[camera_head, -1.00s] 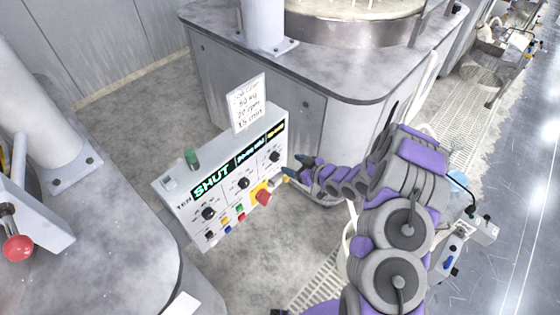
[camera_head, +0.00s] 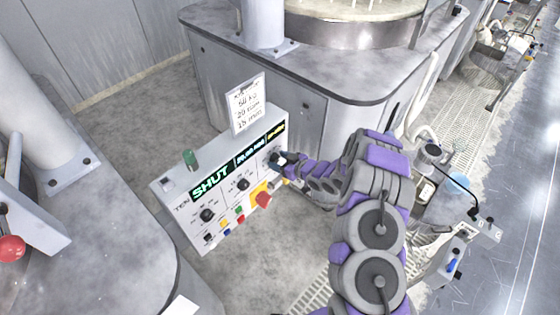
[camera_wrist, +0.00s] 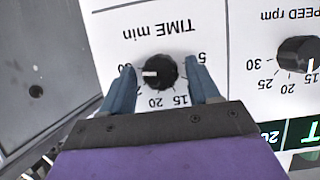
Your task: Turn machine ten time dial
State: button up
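The TIME min dial (camera_wrist: 160,72) is a round black knob with a white pointer, on the white machine ten panel (camera_head: 180,222). In the wrist view the pointer points left in the picture, and the lettering is upside down. My gripper (camera_wrist: 162,68) is open, with one blue-grey finger on each side of the dial and a small gap at each side. In the head view my gripper (camera_head: 279,159) is at the panel's right end and hides the time dial there.
The SPEED rpm dial (camera_wrist: 298,53) is beside the time dial. The panel also has a left dial (camera_head: 207,215), a red emergency button (camera_head: 263,199), small coloured buttons and a screen reading SHUT (camera_head: 211,182). A card (camera_head: 247,103) reading 50 kg, 20 rpm, 15 min stands above it.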

jog(key=c, duration=0.9)
jog(key=shift+o, duration=0.2)
